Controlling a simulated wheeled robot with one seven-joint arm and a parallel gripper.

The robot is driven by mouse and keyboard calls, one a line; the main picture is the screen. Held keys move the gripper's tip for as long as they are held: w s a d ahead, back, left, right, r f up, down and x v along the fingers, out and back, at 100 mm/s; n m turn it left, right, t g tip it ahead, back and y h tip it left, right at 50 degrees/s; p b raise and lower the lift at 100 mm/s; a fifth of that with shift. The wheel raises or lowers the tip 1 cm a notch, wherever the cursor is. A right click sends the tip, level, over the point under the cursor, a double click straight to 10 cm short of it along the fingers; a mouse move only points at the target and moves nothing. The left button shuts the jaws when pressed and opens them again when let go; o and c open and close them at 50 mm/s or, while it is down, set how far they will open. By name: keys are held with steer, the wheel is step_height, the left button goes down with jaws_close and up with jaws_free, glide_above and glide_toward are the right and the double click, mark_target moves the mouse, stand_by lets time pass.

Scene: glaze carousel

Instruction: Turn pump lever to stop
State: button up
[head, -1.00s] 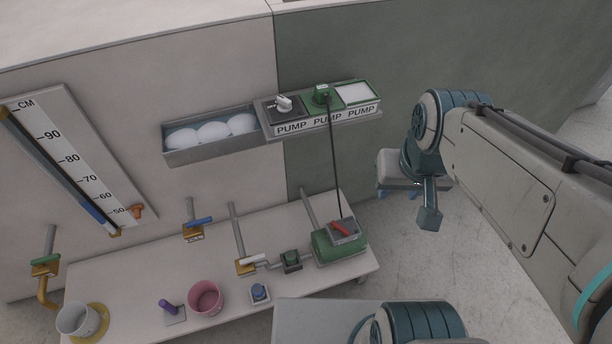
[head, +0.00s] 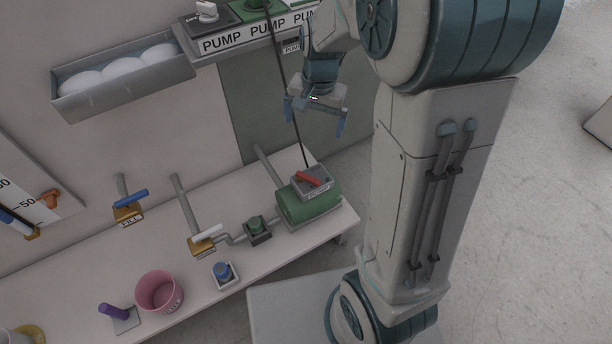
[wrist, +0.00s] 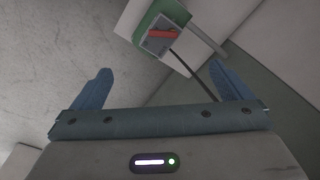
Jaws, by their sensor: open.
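The red pump lever (head: 309,178) sits on a grey switch box (head: 325,184) on top of the green pump (head: 300,208), at the right end of the bench. In the wrist view the red lever (wrist: 163,34) is near the top, beyond the fingertips. My gripper (head: 316,119) is open and empty, above and slightly right of the pump, apart from it. Its two blue fingers also show spread wide in the wrist view (wrist: 165,82). A dark cord runs from the switch box up to the shelf.
A PUMP-labelled shelf (head: 250,41) with a green plug (head: 258,4) is on the wall. A grey tray (head: 118,104) holds white round objects. On the bench stand a white-handled valve (head: 207,236), a blue-handled valve (head: 132,196), a blue button (head: 222,270) and a pink bucket (head: 160,292).

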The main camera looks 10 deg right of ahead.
steer(key=m+b, duration=0.2)
steer(key=b, duration=0.5)
glide_toward(307, 177)
steer(key=shift+g, duration=0.3)
steer(key=f+b, duration=0.1)
steer(key=f, duration=0.1)
steer(key=f+b, duration=0.2)
steer(key=f, duration=0.1)
steer(key=f+b, duration=0.2)
steer(key=f, duration=0.1)
steer(key=shift+w+f, duration=0.25)
steer(key=c, duration=1.3)
steer(key=shift+a, duration=0.1)
steer(key=shift+c, duration=0.5)
